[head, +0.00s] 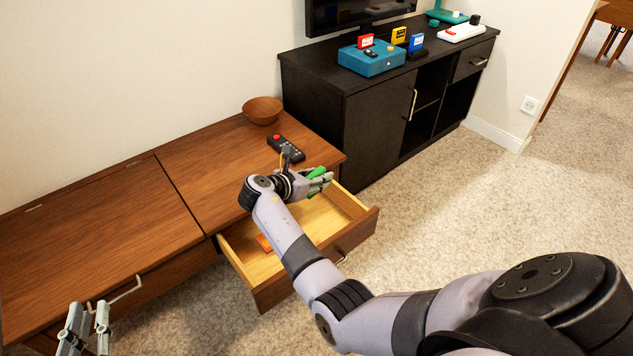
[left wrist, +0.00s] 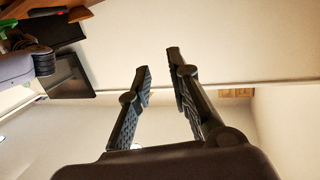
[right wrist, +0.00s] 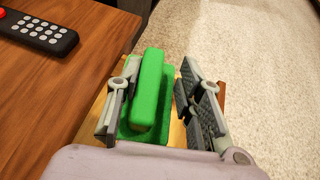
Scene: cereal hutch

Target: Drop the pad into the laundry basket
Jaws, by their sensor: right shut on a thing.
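The green pad (head: 317,172), with a raised green block on top, is between the fingers of my right gripper (head: 322,180), just above the open drawer. The right wrist view shows the pad's raised block (right wrist: 150,88) against the left finger, and the right gripper (right wrist: 162,68) shut on the pad. My left gripper (head: 88,322) is open and empty at the front left of the wooden cabinet; its parted fingers also show in the left wrist view (left wrist: 158,62). I see no laundry basket in any view.
The open drawer (head: 362,229) juts from the wooden cabinet (head: 110,215), with a small orange thing (head: 264,243) inside. A remote (head: 286,148) and a brown bowl (head: 262,110) stand on top. A black sideboard (head: 375,105) holds a teal box (head: 371,60). The carpet (head: 480,205) at right is clear.

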